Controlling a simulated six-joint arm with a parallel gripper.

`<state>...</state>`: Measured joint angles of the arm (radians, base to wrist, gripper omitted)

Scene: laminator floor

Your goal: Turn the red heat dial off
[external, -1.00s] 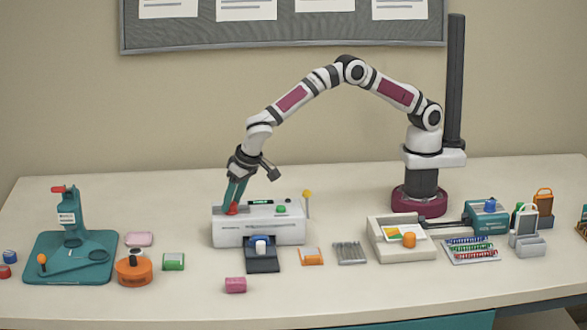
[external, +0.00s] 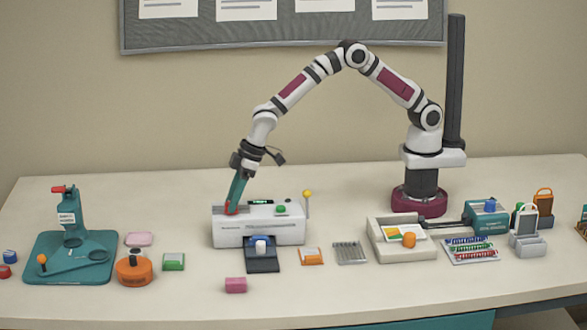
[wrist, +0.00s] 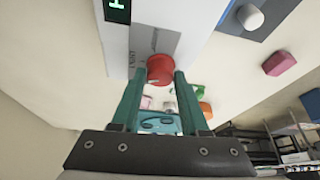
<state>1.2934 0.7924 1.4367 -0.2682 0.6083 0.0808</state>
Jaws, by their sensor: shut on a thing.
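The red heat dial (wrist: 160,69) sits on the top of the white laminator (external: 258,231), at its left end. In the wrist view it lies between the tips of my two teal fingers. My gripper (external: 232,208) points down onto the laminator's left end and is shut on the dial. In the external view the fingers hide most of the dial, with only a bit of red showing. A printed label lies beside the dial in the wrist view, but I cannot read the dial's setting.
A green knob (external: 281,210) and a yellow-topped post (external: 307,194) stand to the right on or beside the laminator. A dark tray (external: 262,266) with a blue-and-white piece is in front. A teal punch stand (external: 110,243) and an orange round item (external: 134,274) are to the left.

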